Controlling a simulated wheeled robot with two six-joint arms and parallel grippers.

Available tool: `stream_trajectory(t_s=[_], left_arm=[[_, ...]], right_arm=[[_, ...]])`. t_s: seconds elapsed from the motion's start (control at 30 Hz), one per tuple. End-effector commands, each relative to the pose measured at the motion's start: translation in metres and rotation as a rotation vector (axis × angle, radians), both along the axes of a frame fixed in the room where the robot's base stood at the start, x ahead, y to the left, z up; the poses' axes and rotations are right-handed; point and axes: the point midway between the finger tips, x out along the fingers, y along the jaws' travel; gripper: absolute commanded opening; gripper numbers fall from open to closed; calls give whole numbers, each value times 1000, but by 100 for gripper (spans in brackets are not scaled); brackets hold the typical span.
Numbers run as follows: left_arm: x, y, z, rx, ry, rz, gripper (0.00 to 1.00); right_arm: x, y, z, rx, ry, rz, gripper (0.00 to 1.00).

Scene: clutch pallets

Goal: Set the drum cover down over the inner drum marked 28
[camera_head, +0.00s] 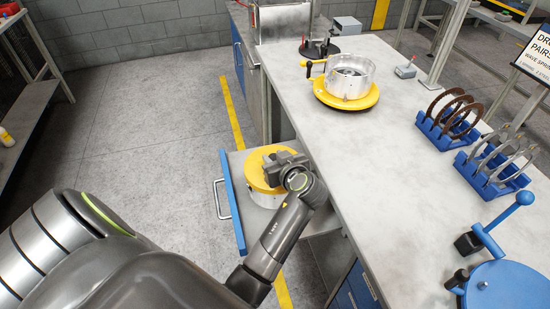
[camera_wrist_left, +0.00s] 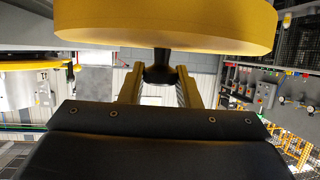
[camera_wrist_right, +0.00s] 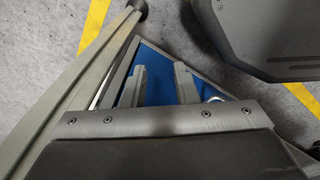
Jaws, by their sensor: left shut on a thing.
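The drum cover (camera_head: 257,176) is a yellow disc with a black knob (camera_wrist_left: 159,75). My left gripper (camera_head: 281,162) is shut on this knob, with the disc under the fingers. The cover is over an open drawer to the left of the bench; a silver wall shows below its yellow top. I cannot tell whether the cover touches the drawer floor. A silver, open-topped drum (camera_head: 350,82) stands on a yellow round base (camera_head: 345,102) on the bench; I cannot read any number on it. My right gripper (camera_wrist_right: 160,75) shows its fingers apart and empty in the right wrist view.
The drawer (camera_head: 232,201) has a blue front with a handle. Blue racks (camera_head: 448,132) of rings stand at the bench's right, with a blue lever fixture (camera_head: 500,285) nearer. A dark round stand (camera_head: 319,48) is behind the drum. The middle of the bench (camera_head: 370,155) is clear.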

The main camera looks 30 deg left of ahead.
Motion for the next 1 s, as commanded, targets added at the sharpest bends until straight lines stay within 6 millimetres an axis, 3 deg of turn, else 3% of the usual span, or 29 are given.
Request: stream_trajectory(t_s=[1.0], left_arm=[[0,0,-4,0,-1,0,5]], right_arm=[[0,-3,-7,-3,1,1,27]])
